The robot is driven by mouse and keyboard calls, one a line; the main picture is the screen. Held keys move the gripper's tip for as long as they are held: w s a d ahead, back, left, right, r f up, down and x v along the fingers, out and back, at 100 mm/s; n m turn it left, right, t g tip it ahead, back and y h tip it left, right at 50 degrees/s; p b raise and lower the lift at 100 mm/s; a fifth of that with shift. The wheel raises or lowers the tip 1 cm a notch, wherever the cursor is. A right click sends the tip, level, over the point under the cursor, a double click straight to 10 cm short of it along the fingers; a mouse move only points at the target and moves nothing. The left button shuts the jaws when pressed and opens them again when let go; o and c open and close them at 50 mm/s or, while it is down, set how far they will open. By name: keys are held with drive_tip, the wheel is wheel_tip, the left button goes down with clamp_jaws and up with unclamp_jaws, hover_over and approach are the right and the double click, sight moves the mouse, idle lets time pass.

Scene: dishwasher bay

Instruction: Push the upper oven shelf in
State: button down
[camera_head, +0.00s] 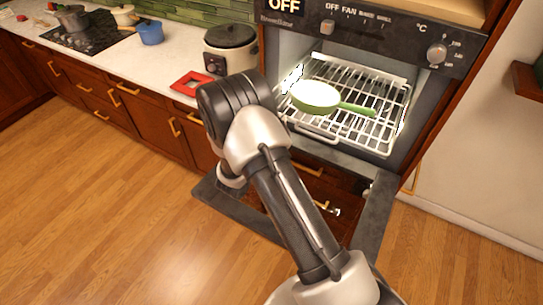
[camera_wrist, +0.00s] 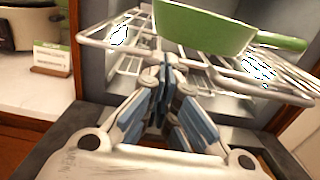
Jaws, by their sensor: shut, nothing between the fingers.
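The upper oven shelf (camera_head: 345,140) is a white wire rack in the open oven, with a green pan (camera_head: 315,95) on it. In the wrist view the shelf's front rail (camera_wrist: 245,78) runs across the upper part, with the pan (camera_wrist: 205,28) above it. My gripper (camera_wrist: 165,66) is shut and empty, its blue-padded fingers pointing toward the oven at the shelf's front. It appears just below or at the front rail; contact cannot be told. In the head view my arm hides the gripper.
The oven door (camera_head: 235,208) is folded down, open, below my arm. More wire rack shows lower inside the oven. The wooden floor at left is clear.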

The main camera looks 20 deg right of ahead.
drive_tip(key=b+x, duration=0.7)
drive_tip(key=x, duration=1.2)
drive_tip(key=shift+w+f, duration=0.15)
drive_tip(key=shift+w, duration=0.25)
drive_tip(key=shift+w+d+b, duration=0.35)
drive_tip(key=shift+w+d, duration=0.05)
drive_tip(key=shift+d, duration=0.2)
drive_tip(key=shift+r, duration=0.3)
